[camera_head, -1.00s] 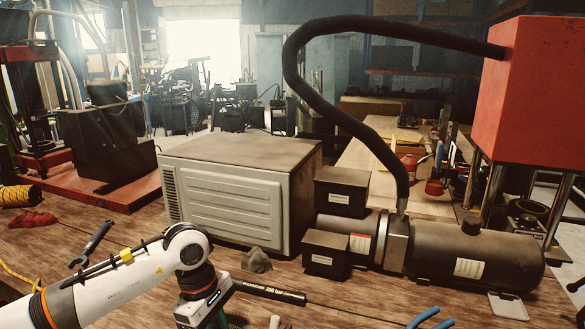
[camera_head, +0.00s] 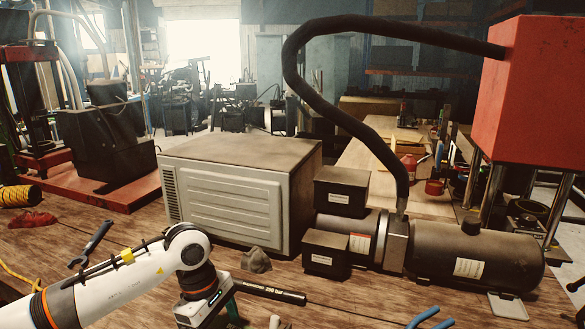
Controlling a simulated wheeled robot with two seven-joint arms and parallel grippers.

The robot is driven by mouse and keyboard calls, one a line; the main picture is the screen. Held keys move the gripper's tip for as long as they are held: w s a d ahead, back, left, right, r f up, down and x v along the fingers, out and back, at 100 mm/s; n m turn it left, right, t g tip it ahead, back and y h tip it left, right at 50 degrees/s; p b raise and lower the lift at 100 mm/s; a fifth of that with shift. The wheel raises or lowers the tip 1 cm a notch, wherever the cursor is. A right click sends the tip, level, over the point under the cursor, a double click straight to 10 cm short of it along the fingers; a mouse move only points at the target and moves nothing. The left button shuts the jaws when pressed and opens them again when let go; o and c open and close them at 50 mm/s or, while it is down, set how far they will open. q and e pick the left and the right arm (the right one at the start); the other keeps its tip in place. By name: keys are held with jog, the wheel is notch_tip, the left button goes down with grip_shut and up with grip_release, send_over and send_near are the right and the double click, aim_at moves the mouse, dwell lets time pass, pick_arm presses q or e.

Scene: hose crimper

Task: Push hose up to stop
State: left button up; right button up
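A short black hose (camera_head: 270,292) with white lettering lies low at the bottom centre, pointing right. Its left end is hidden behind my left gripper (camera_head: 212,310). The white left arm comes in from the lower left, and the gripper points down at the bottom edge. Its fingertips are cut off or hidden, so I cannot tell whether it is open or shut, or whether it holds the hose. No stop for the hose can be made out. My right gripper is not in view.
A beige metal box (camera_head: 230,195) stands behind the hose. A dark motor-pump unit (camera_head: 470,258) is at the right, with a thick black hose (camera_head: 330,105) arching to a red box (camera_head: 530,90). A wrench (camera_head: 90,243), a grey lump (camera_head: 257,261) and blue-handled pliers (camera_head: 428,318) lie on the wooden table.

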pick_arm(q)
jog(key=shift+s+d+p+v, duration=0.1)
jog(key=shift+d+p+v, duration=0.35)
jog(key=shift+v, duration=1.05)
jog(key=shift+s+d+p+v, duration=0.1)
jog(key=shift+p+v, duration=0.7)
jog(key=shift+v, duration=0.65)
jog(key=shift+s+d+p+v, duration=0.1)
jog(key=shift+d+p+v, duration=0.35)
jog(key=shift+v, duration=1.05)
jog(key=shift+a+r, duration=0.15)
jog(key=shift+r, duration=0.05)
jog(key=shift+f, duration=0.1)
